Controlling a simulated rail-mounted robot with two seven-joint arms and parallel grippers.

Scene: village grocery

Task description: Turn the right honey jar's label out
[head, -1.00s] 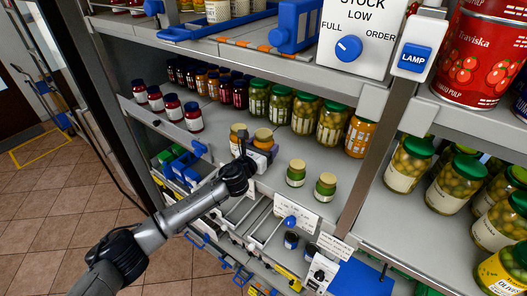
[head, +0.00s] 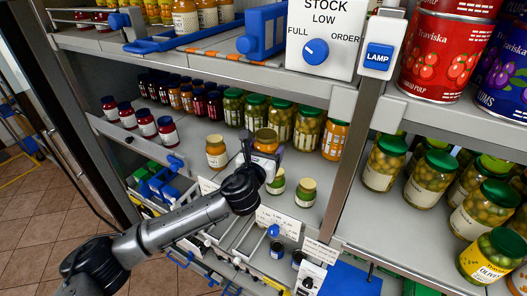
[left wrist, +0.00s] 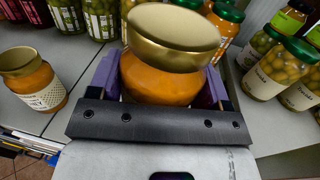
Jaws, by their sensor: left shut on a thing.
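Two honey jars with gold lids and orange contents are in view. The left honey jar (head: 216,154) stands on the shelf, its pale label facing out; it also shows in the left wrist view (left wrist: 38,92). The right honey jar (head: 266,138) is between the fingers of my left gripper (head: 268,160), which is shut on it. In the left wrist view the held jar (left wrist: 160,82) shows bare orange glass toward the camera, with no label visible on that side. I cannot tell whether its base touches the shelf. My right gripper is not in view.
Green-lidded jars (head: 281,122) stand in a row behind. Two small jars (head: 305,192) stand just right of my gripper near the shelf edge. Red jars (head: 167,131) line the left. A post (head: 352,145) separates the olive jars (head: 430,178) at right.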

